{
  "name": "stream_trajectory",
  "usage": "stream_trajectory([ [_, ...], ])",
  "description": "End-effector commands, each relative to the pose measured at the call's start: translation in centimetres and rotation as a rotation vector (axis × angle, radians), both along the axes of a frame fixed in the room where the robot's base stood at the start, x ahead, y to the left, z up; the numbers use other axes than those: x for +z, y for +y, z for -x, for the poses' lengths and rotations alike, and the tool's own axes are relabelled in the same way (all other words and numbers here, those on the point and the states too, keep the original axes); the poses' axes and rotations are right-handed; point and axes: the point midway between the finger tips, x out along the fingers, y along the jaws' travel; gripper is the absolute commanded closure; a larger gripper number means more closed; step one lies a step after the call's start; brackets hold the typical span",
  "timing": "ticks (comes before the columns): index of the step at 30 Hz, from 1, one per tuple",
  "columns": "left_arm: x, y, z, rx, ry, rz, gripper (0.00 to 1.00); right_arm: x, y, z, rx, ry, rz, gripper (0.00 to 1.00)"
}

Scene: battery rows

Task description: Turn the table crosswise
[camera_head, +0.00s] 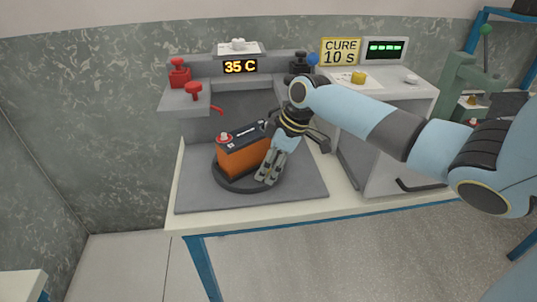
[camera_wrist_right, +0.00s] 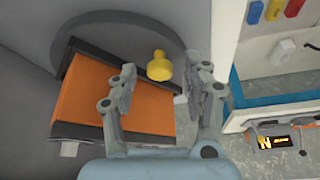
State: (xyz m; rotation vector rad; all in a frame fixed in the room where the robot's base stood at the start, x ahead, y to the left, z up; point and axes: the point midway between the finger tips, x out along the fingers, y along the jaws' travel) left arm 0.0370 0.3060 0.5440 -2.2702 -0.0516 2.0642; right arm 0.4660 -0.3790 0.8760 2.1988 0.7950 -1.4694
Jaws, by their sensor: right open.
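The table is a round dark turntable (camera_head: 233,184) on a grey plate; part of its disc shows in the wrist view (camera_wrist_right: 130,25). An orange and black battery (camera_head: 242,158) stands on it, set obliquely, with a red-topped terminal at its left end. It also shows orange in the wrist view (camera_wrist_right: 85,103). My right gripper (camera_head: 269,172) is low at the right front side of the battery and hides part of the disc. In the wrist view its open fingers (camera_wrist_right: 165,85) are on either side of a yellow knob (camera_wrist_right: 159,66), without visible contact. My left gripper is out of view.
Behind the turntable is a grey stand with a red clamp (camera_head: 180,73), a red knob (camera_head: 194,91) and a "35 C" display (camera_head: 240,67). A cabinet (camera_head: 398,88) with a "CURE 10 s" sign (camera_head: 340,51) stands right. The plate's front left (camera_head: 195,190) is clear.

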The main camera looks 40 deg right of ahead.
Motion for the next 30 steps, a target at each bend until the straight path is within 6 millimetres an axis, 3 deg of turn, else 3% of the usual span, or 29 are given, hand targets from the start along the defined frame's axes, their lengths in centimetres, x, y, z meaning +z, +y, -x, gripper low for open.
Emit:
stream_trajectory([
  [5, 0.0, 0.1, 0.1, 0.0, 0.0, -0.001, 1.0, 0.8, -0.3, 0.3, -0.001, 0.0, 0.002, 0.51],
  [15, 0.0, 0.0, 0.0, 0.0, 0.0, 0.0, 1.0, 7.4, -2.2, 2.4, 0.002, -0.002, 0.007, 0.51],
  [21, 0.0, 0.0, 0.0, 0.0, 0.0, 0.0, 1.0, 10.2, -2.9, 3.3, 0.002, 0.0, 0.005, 0.51],
  [30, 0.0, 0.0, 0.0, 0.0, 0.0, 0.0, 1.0, 11.1, -2.9, 3.5, 0.0, 0.0, 0.0, 0.51],
])
